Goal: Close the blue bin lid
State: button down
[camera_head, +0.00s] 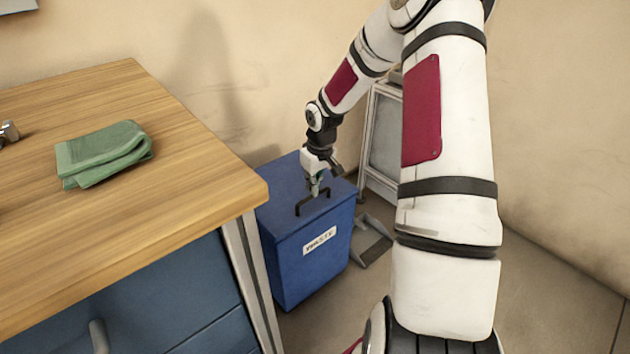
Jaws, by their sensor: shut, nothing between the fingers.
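The blue bin (312,262) stands on the floor to the right of the wooden table, with a white label reading "WASTE" on its front. Its blue lid (280,178) lies flat across the top and looks down on the bin, with a dark handle (300,208) near the front edge. My gripper (315,190) is shut and empty, pointing down right over the lid by the handle. Whether its fingertips touch the lid or handle I cannot tell. Part of the lid's back right is hidden behind my gripper.
The wooden table (190,205) fills the left, its corner close to the bin. A folded green cloth (104,153) lies on it. A grey-framed panel (384,140) stands by the wall behind the bin. The floor at the right is clear.

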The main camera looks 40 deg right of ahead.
aim_at(313, 208)
jog(key=shift+w+f, duration=0.1)
jog(key=shift+f, duration=0.35)
jog(key=shift+s+f+b, duration=0.15)
jog(key=shift+s+f, duration=0.05)
jog(key=shift+f, duration=0.35)
jog(key=shift+s+f+b, duration=0.15)
jog(key=shift+s+f, duration=0.05)
jog(key=shift+f, duration=0.35)
jog(key=shift+a+r+p, duration=0.1)
jog(key=shift+r+p, duration=0.35)
jog(key=shift+p, duration=0.05)
notch_tip(313, 208, up, 13)
jog(key=s+p, duration=0.2)
jog(key=p, duration=0.4)
jog(key=shift+s+r, duration=0.15)
jog(key=shift+s, duration=0.1)
